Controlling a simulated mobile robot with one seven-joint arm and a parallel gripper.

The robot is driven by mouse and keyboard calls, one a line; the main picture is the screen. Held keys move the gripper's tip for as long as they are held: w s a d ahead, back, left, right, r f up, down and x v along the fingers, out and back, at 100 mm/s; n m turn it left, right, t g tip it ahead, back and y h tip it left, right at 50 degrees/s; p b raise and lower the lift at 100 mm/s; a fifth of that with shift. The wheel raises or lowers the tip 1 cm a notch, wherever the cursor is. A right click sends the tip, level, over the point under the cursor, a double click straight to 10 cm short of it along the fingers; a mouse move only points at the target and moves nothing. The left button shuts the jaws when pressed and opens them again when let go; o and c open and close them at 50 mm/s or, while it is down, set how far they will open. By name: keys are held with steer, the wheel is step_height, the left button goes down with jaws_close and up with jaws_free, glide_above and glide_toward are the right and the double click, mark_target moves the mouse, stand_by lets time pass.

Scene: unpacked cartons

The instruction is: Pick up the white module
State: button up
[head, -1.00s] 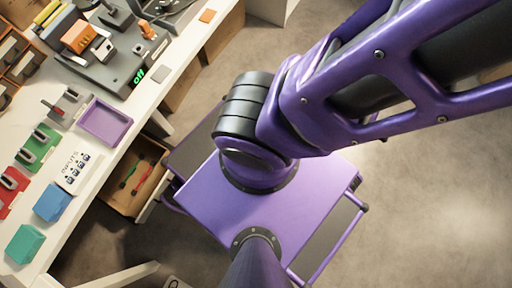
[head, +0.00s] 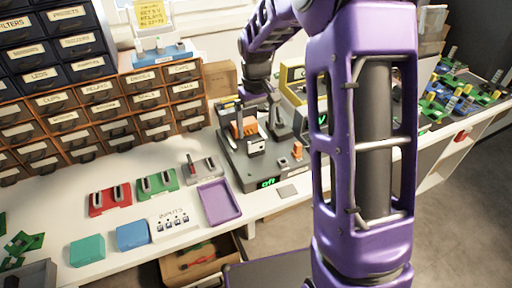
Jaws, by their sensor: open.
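No plainly white module stands out in the head view. A small pale block (head: 257,146) at the front of the orange part (head: 243,128) on the dark grey machine (head: 245,175) may be it, but I cannot tell. My gripper (head: 270,102) is at the end of my purple arm, small and dark, pointing down above the back of the machine. It is open, though its fingers are hard to make out against the dark parts there. I cannot tell whether it touches anything.
Red (head: 109,199), green (head: 158,183) and grey (head: 203,169) modules lie on the bench beside a purple tray (head: 218,202). Teal (head: 87,250) and blue (head: 132,235) blocks and a white INPUTS box (head: 172,224) stand in front. Drawer cabinets (head: 120,115) line the back.

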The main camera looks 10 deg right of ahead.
mark_target(256, 140)
steer(key=f, duration=0.3)
steer(key=f+b, duration=0.1)
steer(key=f, duration=0.2)
steer(key=shift+w+f, duration=0.2)
steer(key=shift+f, duration=0.15)
jaws_close()
